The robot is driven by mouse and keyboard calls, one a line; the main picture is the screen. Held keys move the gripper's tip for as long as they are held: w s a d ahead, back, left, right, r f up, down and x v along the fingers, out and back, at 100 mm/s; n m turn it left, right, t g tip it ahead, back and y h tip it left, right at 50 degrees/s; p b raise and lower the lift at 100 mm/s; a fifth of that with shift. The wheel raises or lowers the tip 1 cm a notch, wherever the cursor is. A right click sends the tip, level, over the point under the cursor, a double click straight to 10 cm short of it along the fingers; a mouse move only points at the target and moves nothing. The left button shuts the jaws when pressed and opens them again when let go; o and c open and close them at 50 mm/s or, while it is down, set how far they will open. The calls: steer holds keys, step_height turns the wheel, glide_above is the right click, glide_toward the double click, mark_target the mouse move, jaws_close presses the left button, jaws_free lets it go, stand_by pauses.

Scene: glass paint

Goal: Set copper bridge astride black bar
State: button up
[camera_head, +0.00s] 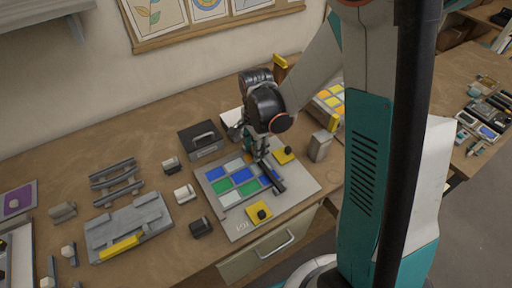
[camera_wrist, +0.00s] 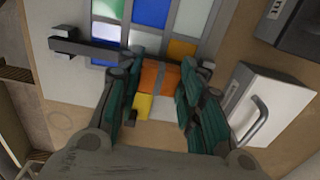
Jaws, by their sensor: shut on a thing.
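My gripper (camera_head: 258,153) is over the far right part of the glass panel (camera_head: 238,228), pointing down. In the wrist view its green-padded fingers (camera_wrist: 161,80) are shut on the orange-brown copper bridge (camera_wrist: 159,74). I cannot tell whether the bridge touches or straddles the bar.
Yellow blocks with black knobs sit at the panel's right corner (camera_head: 284,154) and front edge (camera_head: 259,214). A dark handled box (camera_head: 201,139) stands behind the panel, and a grey block (camera_head: 320,146) to its right. Grey racks (camera_head: 117,183) and small blocks lie left.

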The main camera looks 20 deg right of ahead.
steer(key=shift+f+b, duration=0.95)
steer(key=shift+b, duration=0.15)
stand_by(1.4)
steer(key=shift+f+b, duration=0.45)
steer(key=shift+f, duration=0.05)
steer(key=shift+r, duration=0.2)
steer(key=shift+r+p, duration=0.45)
steer(key=shift+r, duration=0.1)
steer(key=shift+f, duration=0.15)
stand_by(1.0)
steer(key=shift+f+b, duration=0.5)
steer(key=shift+b, duration=0.25)
steer(key=shift+r+p, duration=0.4)
steer(key=shift+r, duration=0.25)
steer(key=shift+f+b, duration=0.2)
steer(key=shift+b, duration=0.1)
stand_by(0.8)
